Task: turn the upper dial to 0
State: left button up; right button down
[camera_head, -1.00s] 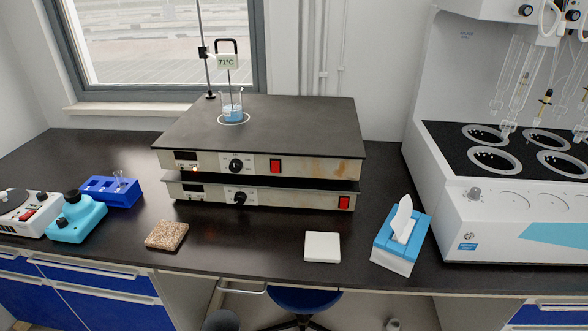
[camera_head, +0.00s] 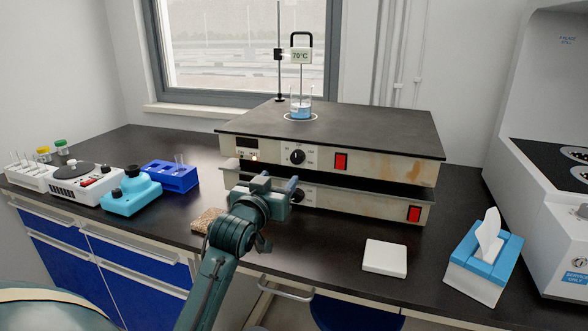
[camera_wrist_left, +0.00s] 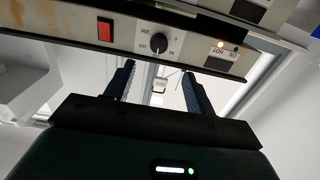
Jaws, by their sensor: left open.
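The upper dial (camera_head: 298,157) is a black knob with a white pointer on the front of the upper hot plate (camera_head: 390,168). My left gripper (camera_head: 277,183) is just in front of and a little below it in the head view. In the left wrist view, which is upside down, the dial (camera_wrist_left: 159,42) lies ahead, between the lines of the two fingers. My left gripper (camera_wrist_left: 157,68) is open and empty, its tips short of the dial. The lower hot plate's dial (camera_head: 298,196) is partly hidden by the gripper. My right gripper is out of view.
A beaker of blue liquid (camera_head: 300,104) stands on the upper plate under a thermometer (camera_head: 302,57) reading 70°C. A red switch (camera_head: 341,161) is right of the dial. A white pad (camera_head: 385,257) and a tissue box (camera_head: 484,260) stand right; a cork block (camera_head: 207,220) is partly behind my arm.

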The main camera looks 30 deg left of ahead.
aim_at(296, 160)
pick_arm(q)
jog(key=x, duration=1.1)
jog(key=shift+w+d+b, duration=0.1)
jog(key=shift+d+b, duration=0.05)
jog(key=shift+b, duration=0.2)
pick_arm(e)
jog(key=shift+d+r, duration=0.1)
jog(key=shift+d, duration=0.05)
pick_arm(q)
jog(key=c, duration=1)
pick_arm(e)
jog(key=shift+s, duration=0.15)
